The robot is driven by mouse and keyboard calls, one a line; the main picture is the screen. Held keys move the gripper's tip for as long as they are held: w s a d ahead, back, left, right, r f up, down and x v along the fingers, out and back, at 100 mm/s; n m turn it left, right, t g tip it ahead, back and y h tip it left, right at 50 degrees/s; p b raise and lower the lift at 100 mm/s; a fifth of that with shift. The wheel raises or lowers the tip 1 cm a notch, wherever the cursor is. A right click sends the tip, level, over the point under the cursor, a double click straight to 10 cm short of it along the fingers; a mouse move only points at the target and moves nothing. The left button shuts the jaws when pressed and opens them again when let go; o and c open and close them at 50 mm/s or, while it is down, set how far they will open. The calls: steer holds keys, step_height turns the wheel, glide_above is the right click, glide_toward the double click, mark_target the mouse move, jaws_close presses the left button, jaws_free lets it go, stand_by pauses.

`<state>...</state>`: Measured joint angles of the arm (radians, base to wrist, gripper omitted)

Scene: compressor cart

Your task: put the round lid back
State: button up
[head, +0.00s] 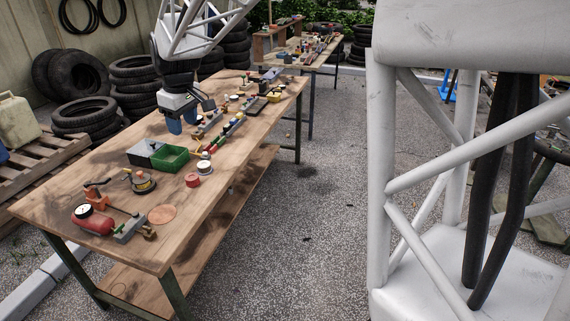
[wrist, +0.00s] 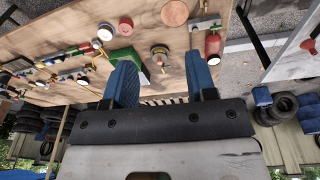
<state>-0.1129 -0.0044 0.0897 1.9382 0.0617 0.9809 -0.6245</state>
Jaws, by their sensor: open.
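Several round items could be the lid, and I cannot tell which one it is. A flat copper-brown disc (head: 162,214) lies on the wooden table and also shows at the top of the wrist view (wrist: 174,13). A red round container (head: 193,180) and a white-topped round container (head: 204,168) stand near the table's front edge; the wrist view shows the red one (wrist: 125,25) and the white one (wrist: 105,33). My gripper (head: 183,119) is open and empty above the table, behind the green box. Its blue fingers show apart in the wrist view (wrist: 162,78).
Tyres (head: 85,115) stand behind. The table's near right edge is clear.

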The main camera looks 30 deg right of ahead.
steer(key=s+d+f+m, duration=0.1)
steer(key=s+d+m, duration=0.1)
steer(key=s, duration=1)
steer(key=s+d+f+m, duration=0.2)
steer(key=s+d+m, duration=0.1)
steer(key=s, duration=1)
steer(key=s+d+f+m+t, duration=0.1)
steer(key=s+d+f+m, duration=0.1)
steer(key=s, duration=1.1)
steer(key=shift+d+m+h, duration=0.4)
steer(key=shift+d+m, duration=0.2)
steer(key=shift+d, duration=0.4)
